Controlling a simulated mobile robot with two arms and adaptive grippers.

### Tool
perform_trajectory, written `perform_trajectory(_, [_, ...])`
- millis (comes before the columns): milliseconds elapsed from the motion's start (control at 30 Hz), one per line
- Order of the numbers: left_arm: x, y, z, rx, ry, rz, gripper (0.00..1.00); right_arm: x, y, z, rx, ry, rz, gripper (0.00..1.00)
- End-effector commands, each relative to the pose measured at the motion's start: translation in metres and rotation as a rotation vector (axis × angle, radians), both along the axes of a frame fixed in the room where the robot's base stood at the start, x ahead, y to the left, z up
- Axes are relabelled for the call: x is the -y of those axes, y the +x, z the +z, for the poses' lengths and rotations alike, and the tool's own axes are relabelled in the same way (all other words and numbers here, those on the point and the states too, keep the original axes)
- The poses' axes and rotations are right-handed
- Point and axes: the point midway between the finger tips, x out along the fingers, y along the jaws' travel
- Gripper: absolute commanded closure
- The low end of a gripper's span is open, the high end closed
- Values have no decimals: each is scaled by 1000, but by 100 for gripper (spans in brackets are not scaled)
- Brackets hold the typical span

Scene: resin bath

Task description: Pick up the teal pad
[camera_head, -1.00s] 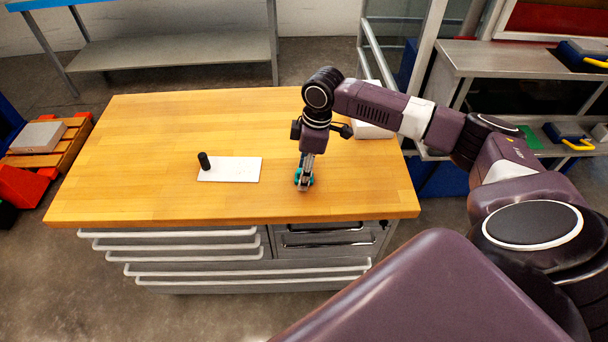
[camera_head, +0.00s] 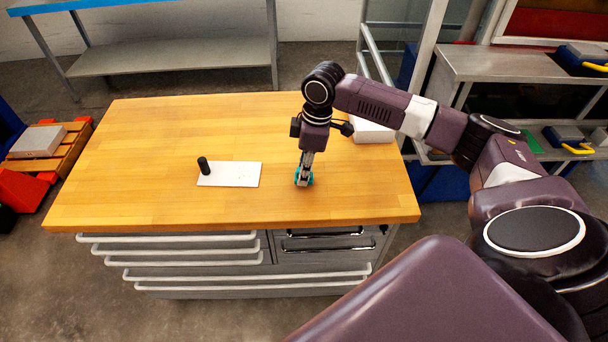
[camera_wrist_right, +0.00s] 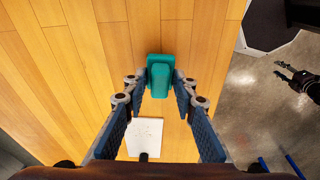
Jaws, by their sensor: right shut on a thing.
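The teal pad (camera_wrist_right: 160,76) is a small block with a raised grip in the right wrist view, between the tips of my right gripper (camera_wrist_right: 160,84). In the head view the teal pad (camera_head: 310,178) shows only partly behind the fingers, near the front right of the wooden bench top. My right gripper (camera_head: 304,178) points down and is shut on it. The pad is at or close to the bench surface; I cannot tell whether it touches.
A white plate (camera_head: 240,175) with a black cylinder (camera_head: 203,164) at its left end lies left of the gripper. A white box (camera_head: 373,132) stands at the bench's back right, behind my arm. Much of the wooden bench top (camera_head: 150,130) is clear.

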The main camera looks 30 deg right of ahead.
Motion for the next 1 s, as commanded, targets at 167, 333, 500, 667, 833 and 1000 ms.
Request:
perform_trajectory(167, [0,0,-4,1,0,0,60,0,1,36,7,-1,0,98])
perform_trajectory(333, [0,1,-7,1,0,0,60,0,2,87,8,1,0,98])
perform_trajectory(500, [0,1,-9,2,0,0,60,0,2,132,7,0,1,98])
perform_trajectory(667, [0,2,-9,3,-1,0,60,0,1,161,3,0,0,98])
perform_trajectory(833, [0,2,-9,3,-1,0,60,0,1,176,1,1,0,98])
perform_trajectory(1000, [0,2,-9,4,-1,0,60,0,0,180,0,0,0,98])
